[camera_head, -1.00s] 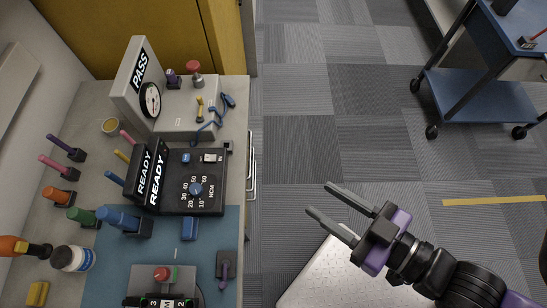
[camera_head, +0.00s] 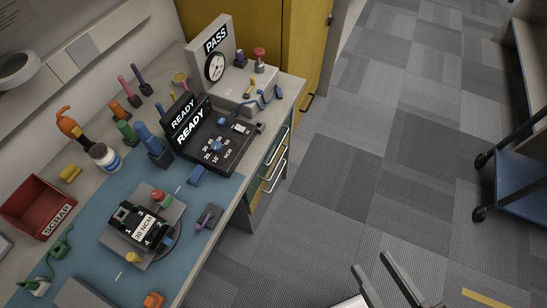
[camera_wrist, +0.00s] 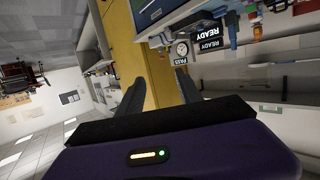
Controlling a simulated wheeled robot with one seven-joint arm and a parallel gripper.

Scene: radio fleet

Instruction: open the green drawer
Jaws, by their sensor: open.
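Drawer fronts with pale bar handles (camera_head: 277,148) show in the head view under the right edge of the workbench, seen steeply from above. A thin greenish strip shows near the upper handle, but I cannot tell for sure which front is the green drawer. The fronts look shut. My gripper (camera_head: 372,264) is open and empty at the bottom of the head view, over the floor, to the right of and well apart from the drawers. In the wrist view, its two fingers (camera_wrist: 158,82) are spread with nothing between them.
The workbench carries a torque tester (camera_head: 215,146), a gauge stand marked PASS (camera_head: 216,42), a red scrap bin (camera_head: 38,208) and several tools. A yellow cabinet (camera_head: 300,45) stands behind it. A blue cart (camera_head: 522,180) is at the right. The carpet between is clear.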

